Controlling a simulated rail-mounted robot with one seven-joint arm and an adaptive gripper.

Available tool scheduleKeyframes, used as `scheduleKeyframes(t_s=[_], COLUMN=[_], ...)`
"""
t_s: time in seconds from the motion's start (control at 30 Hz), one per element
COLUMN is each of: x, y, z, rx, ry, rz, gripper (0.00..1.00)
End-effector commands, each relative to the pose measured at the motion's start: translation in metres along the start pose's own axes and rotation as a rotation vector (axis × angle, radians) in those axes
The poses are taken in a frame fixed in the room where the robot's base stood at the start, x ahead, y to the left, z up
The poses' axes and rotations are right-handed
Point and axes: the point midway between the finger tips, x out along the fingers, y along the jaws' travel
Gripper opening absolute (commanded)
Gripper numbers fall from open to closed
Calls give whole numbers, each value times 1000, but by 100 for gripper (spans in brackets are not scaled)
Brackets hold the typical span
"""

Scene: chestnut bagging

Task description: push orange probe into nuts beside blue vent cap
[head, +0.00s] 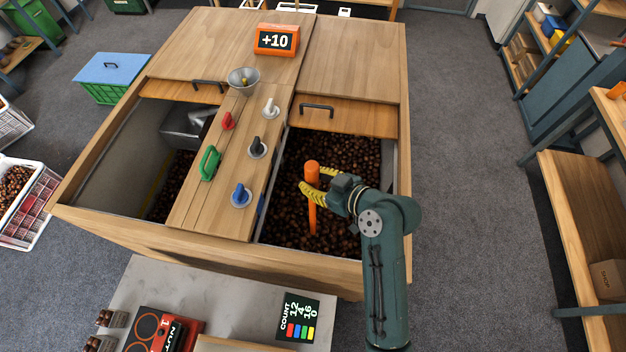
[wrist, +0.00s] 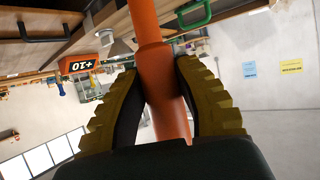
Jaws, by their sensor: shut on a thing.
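The orange probe (head: 312,200) stands roughly upright in the right compartment, its lower end at the dark brown nuts (head: 345,152). Whether its tip is in the nuts cannot be told. My gripper (head: 318,190) is shut on the upper part of the probe, below its thick top. In the wrist view the probe (wrist: 165,95) runs between the two yellow ribbed fingers (wrist: 160,100). The blue vent cap (head: 241,196) sits on the wooden centre strip, left of the probe and of the right compartment.
Red (head: 228,121), white (head: 270,108), grey (head: 257,148) and green (head: 210,163) fittings stand on the centre strip. A metal funnel (head: 243,80) and an orange +10 display (head: 276,40) are behind. Wooden walls bound the compartment. A metal scoop (head: 186,127) lies in the left compartment.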

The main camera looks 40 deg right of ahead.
Motion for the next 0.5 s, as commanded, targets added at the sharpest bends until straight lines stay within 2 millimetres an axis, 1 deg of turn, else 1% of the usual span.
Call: scheduleKeyframes(t_s=[0.03,0.5], x=[-4,-22], y=[0,0], z=[-9,-46], rx=[-2,-2], ry=[2,3], rz=[1,1], gripper=[0,0])
